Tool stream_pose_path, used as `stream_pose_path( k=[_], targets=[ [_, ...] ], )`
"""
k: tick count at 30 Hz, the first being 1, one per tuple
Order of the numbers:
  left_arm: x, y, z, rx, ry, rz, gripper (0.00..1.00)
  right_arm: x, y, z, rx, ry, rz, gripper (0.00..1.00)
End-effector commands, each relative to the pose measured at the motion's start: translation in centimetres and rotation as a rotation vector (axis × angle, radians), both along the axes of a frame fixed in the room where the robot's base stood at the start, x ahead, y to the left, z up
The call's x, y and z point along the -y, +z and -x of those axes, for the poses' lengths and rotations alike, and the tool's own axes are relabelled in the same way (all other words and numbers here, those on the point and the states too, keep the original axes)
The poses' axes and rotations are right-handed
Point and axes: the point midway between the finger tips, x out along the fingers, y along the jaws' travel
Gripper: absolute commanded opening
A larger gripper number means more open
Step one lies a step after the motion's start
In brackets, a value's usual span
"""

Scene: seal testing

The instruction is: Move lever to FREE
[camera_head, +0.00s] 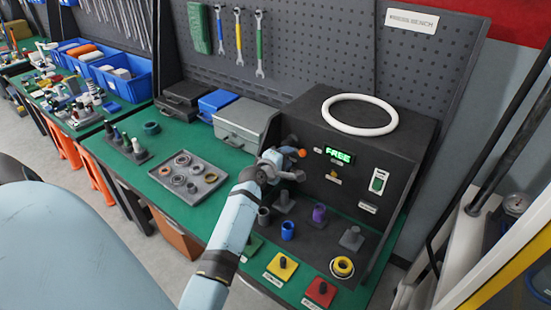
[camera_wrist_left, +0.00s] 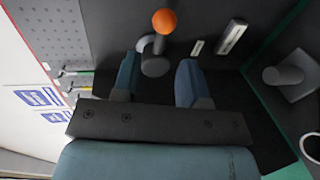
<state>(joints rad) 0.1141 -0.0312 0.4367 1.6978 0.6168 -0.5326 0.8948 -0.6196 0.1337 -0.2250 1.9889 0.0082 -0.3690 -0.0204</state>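The lever with an orange ball knob (camera_head: 302,153) is on the front of the dark test machine (camera_head: 345,190), left of the display (camera_head: 338,155), which reads FREE in green. In the left wrist view the orange knob (camera_wrist_left: 165,20) is on a bent grey arm that runs to a round grey hub (camera_wrist_left: 155,64). My left gripper (camera_head: 290,166) is close to the lever in the head view. In the wrist view my left gripper (camera_wrist_left: 158,68) is open, with the hub showing between its fingers and the knob beyond the tips. Contact cannot be told. My right gripper is not in view.
A white ring (camera_head: 360,115) lies on the machine's top. A green switch (camera_head: 378,181) is on its front. Cups and posts, including a purple one (camera_head: 319,213), stand below. A tray of rings (camera_head: 189,174) and a grey case (camera_head: 245,122) are on the left of the green bench.

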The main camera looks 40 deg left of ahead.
Motion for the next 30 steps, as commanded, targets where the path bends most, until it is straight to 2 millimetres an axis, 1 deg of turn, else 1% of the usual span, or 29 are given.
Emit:
stream_pose_path(
  k=[1,6,9,12,17,30],
  targets=[
    [0.2,0.1,1.3,0.000,0.001,-0.001,0.40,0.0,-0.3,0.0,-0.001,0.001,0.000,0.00],
    [0.6,0.7,4.5,-0.001,0.000,-0.001,0.40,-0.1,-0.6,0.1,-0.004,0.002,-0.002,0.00],
    [0.8,1.0,5.8,-0.001,-0.001,0.000,0.40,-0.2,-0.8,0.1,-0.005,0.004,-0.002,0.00],
    [0.9,1.2,6.5,-0.002,-0.001,0.000,0.40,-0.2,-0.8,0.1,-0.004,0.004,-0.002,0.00],
    [0.9,1.4,6.9,0.000,-0.001,0.000,0.40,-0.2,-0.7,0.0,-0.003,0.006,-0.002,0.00],
    [0.9,1.4,6.8,-0.001,-0.001,0.000,0.40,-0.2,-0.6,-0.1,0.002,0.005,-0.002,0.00]
  ],
)
